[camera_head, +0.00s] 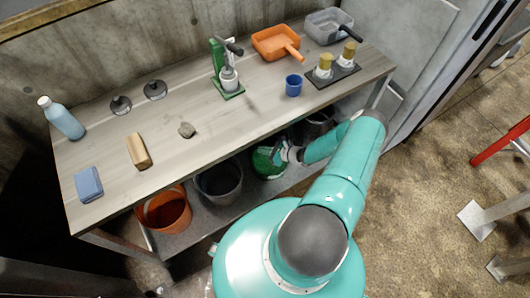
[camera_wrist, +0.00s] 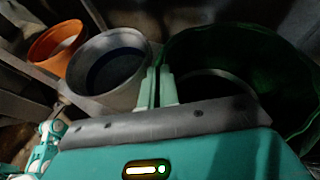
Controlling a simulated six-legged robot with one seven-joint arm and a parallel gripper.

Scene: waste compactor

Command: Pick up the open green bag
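The open green bag (camera_head: 268,163) is on the low shelf under the bench, at the right of the grey bucket. In the wrist view the bag (camera_wrist: 205,45) fills the right side, its wide mouth facing up and its inside dark. My gripper (camera_head: 291,153) reaches in under the bench from the right and is at the bag's edge. In the wrist view its two pale fingers (camera_wrist: 158,87) are close together at the bag's left edge, with a thin green strip between them. The bag's lower part is hidden by my gripper and the shelf.
A grey bucket (camera_head: 219,182) and an orange bucket (camera_head: 165,210) stand left of the bag. A dark container (camera_head: 313,126) is to its right. The bench top (camera_head: 190,105) above holds a blue cup (camera_head: 293,85), trays, a bottle and blocks. Open floor is at right.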

